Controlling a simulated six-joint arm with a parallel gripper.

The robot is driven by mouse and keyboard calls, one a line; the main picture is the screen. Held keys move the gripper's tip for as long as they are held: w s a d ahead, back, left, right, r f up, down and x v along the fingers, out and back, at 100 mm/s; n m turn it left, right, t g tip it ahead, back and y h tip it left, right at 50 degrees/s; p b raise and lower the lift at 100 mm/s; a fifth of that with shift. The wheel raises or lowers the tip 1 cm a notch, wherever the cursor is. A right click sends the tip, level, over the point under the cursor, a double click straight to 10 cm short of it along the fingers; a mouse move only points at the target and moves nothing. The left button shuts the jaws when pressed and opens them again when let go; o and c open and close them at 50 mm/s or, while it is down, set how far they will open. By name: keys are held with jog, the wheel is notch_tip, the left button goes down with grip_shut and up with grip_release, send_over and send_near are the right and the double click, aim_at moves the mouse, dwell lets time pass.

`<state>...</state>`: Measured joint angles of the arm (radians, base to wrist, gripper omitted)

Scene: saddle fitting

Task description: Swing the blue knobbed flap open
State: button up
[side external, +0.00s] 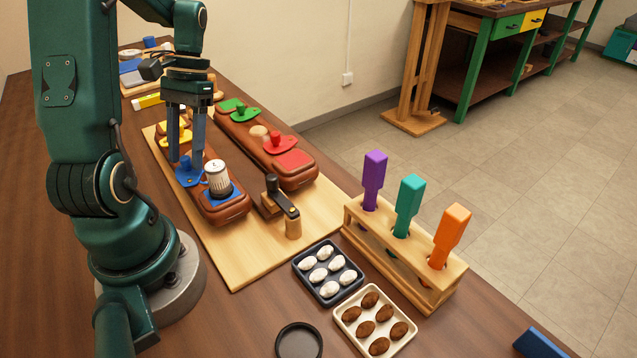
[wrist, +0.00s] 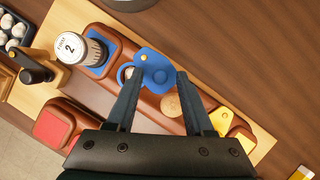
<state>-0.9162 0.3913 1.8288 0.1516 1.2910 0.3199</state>
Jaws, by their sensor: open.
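The blue flap (side external: 190,178) lies on the near brown leather saddle piece (side external: 226,212), with its round knob on top. In the wrist view the flap (wrist: 153,66) has a small gold pin near its edge and lies beside a blue-rimmed round spot (wrist: 126,74), only partly visible. My gripper (side external: 185,155) points down over the flap.
A white jar (side external: 217,176) stands close to the flap on a blue patch. A black-armed wooden clamp (side external: 282,198) is at the board's right. The far saddle piece (side external: 295,178) carries green and red flaps. Egg trays and a tool rack (side external: 405,250) stand to the right.

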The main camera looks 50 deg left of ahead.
jog(key=shift+s+f, duration=0.1)
jog(key=shift+f, duration=0.05)
grip_shut()
jog(key=n, duration=0.2)
jog(key=s+n+t+h, duration=0.1)
jog(key=n, duration=0.1)
jog(key=shift+s+a+n, duration=0.1)
jog(key=shift+s+n, duration=0.1)
jog(key=shift+n, duration=0.1)
grip_release()
